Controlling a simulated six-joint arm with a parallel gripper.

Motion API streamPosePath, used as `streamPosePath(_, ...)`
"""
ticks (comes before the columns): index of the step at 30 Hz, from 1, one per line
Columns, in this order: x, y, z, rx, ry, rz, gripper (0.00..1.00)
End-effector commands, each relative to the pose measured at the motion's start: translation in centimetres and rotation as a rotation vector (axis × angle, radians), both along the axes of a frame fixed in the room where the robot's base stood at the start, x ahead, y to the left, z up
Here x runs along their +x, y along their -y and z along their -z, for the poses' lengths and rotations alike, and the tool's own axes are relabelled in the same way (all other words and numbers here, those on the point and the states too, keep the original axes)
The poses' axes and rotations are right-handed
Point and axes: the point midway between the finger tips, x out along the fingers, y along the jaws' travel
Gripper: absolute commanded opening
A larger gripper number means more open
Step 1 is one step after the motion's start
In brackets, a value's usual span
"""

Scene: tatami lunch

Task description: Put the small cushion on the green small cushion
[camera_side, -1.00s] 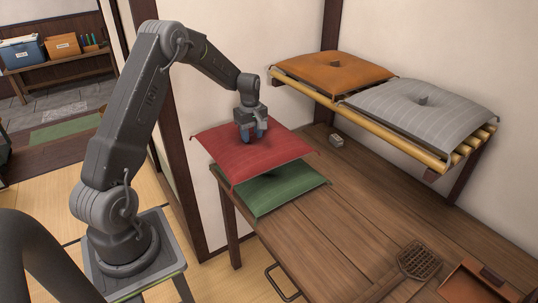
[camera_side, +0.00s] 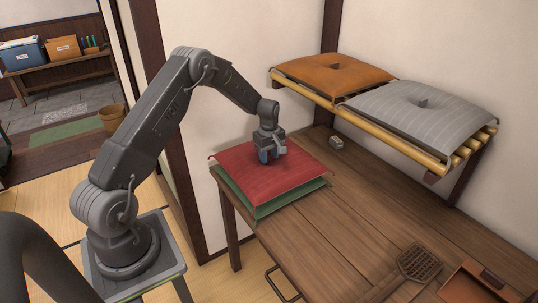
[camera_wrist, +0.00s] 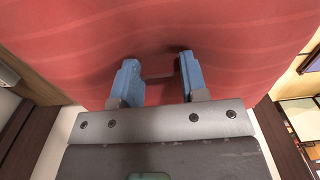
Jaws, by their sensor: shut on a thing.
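The red small cushion (camera_side: 255,180) lies directly over the green small cushion (camera_side: 262,211) on the wooden table. Only the front edges of the green cushion show below the red one. My gripper (camera_side: 271,157) is at the middle of the red cushion, shut on its centre tuft. In the wrist view, the red cushion (camera_wrist: 230,45) fills most of the picture, and the two blue fingertips of my gripper (camera_wrist: 160,80) press down at its middle with a dark tuft between them. Whether the red cushion bears fully on the green one is hard to tell.
A bamboo wall shelf (camera_side: 390,122) behind the table bears an orange cushion (camera_side: 332,74) and a grey striped cushion (camera_side: 420,110). A small metal box (camera_side: 336,142) sits at the back of the table. A dark trivet (camera_side: 419,262) and a wooden tray (camera_side: 477,284) lie at the front right.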

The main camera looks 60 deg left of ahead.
Motion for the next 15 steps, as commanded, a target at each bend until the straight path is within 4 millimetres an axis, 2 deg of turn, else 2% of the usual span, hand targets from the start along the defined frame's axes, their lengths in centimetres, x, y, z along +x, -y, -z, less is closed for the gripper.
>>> streamPosePath(3,0.04,-0.02,0.14,0.001,0.001,0.000,0.05)
streamPosePath(4,0.00,-0.01,0.20,0.000,0.000,0.000,0.42)
streamPosePath(11,-0.01,-0.01,0.17,0.000,0.000,0.000,0.64)
streamPosePath(15,-0.01,-0.01,0.17,0.000,0.000,0.000,0.66)
